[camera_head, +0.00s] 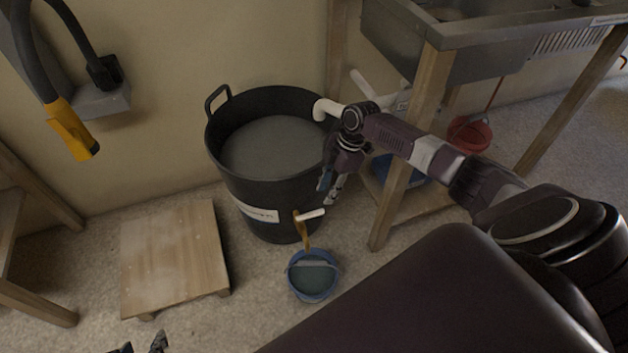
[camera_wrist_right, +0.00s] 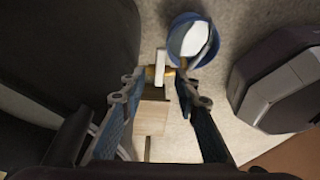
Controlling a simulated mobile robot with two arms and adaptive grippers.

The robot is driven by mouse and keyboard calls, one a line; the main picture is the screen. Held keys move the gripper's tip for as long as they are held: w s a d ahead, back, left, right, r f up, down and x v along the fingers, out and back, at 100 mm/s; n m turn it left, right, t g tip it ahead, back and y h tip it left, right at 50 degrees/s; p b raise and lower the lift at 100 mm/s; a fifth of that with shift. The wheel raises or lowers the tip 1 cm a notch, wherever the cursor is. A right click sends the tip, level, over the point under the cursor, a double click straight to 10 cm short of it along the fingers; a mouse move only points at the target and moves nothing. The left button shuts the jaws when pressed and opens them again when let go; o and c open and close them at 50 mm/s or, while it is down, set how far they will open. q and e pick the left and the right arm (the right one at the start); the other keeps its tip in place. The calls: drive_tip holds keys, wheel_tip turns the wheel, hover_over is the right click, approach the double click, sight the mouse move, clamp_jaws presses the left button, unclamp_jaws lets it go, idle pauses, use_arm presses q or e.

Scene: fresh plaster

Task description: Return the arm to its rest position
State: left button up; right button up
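My right arm (camera_head: 400,138) reaches in from the right. Its gripper (camera_head: 331,187) hangs beside the right side of a black tub (camera_head: 238,182), above the floor. In the wrist view the right gripper (camera_wrist_right: 160,82) has its fingers apart, with nothing held. A brass tap (camera_head: 304,232) with a white handle (camera_head: 313,214) sits low on the tub's front; in the wrist view the handle (camera_wrist_right: 159,68) appears beyond the fingers, apparently clear of them. Only the tips of my left gripper (camera_head: 141,346) show at the bottom edge; they are apart and empty.
A blue bucket (camera_head: 313,282) stands below the tap. A low wooden platform (camera_head: 172,255) lies left. A wooden-legged metal sink (camera_head: 455,38) stands right of the tub, with a white pipe (camera_head: 327,109) at the tub's rim. A red bucket (camera_head: 469,136) is behind my arm.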

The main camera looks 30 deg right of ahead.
idle(0.4)
